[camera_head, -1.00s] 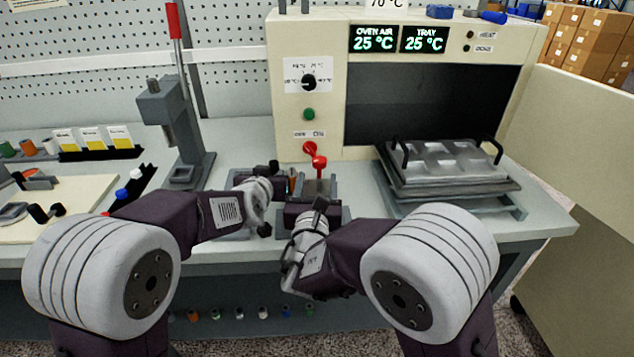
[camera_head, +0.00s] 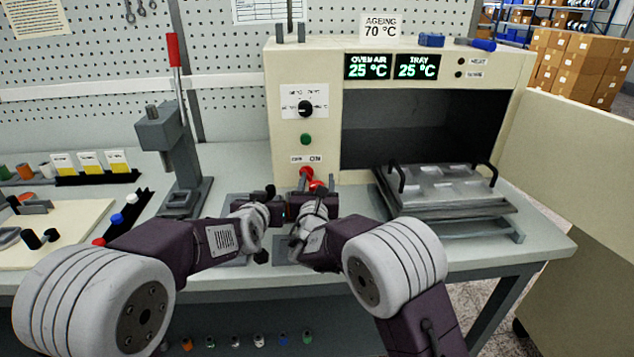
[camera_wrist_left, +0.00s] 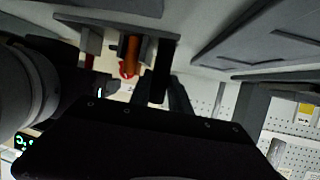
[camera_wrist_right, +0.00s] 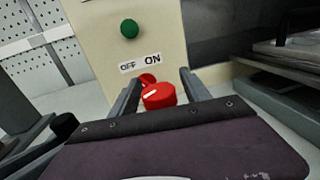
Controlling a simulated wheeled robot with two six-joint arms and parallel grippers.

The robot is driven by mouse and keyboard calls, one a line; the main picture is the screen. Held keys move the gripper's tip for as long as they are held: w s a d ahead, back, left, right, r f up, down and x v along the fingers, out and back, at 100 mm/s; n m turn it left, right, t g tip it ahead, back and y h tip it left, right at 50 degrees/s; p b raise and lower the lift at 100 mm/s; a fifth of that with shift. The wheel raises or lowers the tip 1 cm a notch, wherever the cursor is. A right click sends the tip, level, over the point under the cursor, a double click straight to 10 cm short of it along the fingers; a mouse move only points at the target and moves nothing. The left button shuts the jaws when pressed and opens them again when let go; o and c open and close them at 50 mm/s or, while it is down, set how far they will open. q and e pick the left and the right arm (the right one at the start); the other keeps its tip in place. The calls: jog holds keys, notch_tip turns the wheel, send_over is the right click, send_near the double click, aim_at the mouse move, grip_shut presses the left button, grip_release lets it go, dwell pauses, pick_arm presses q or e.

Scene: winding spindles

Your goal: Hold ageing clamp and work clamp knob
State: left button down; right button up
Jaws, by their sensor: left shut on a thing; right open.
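The ageing clamp's red knob (camera_head: 316,185) stands in front of the oven, partly behind my right gripper (camera_head: 318,193). In the right wrist view the red knob (camera_wrist_right: 158,96), with a white mark on top, sits between the open fingers of my right gripper (camera_wrist_right: 157,90). I cannot tell whether they touch it. My left gripper (camera_head: 280,212) is at the clamp's left side, shut on a part of it that the wrist hides. In the left wrist view its dark fingers (camera_wrist_left: 168,88) are close together beside an orange piece (camera_wrist_left: 131,52) and a grey part of the fixture.
The oven (camera_head: 287,130) stands open behind, with a red switch lever (camera_wrist_right: 147,79) below the OFF/ON label, close behind the knob. A metal tray with handles (camera_head: 440,190) is at right. A red-handled press (camera_head: 165,130) and a cream board (camera_head: 75,222) are at left.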

grip_shut()
jog(key=shift+d+m+h, duration=0.2)
jog(key=shift+m+h, duration=0.6)
jog(key=shift+h, duration=0.4)
grip_release()
jog(key=shift+s, duration=0.1)
notch_tip(320, 180, up, 10)
jog(key=shift+o, duration=0.2)
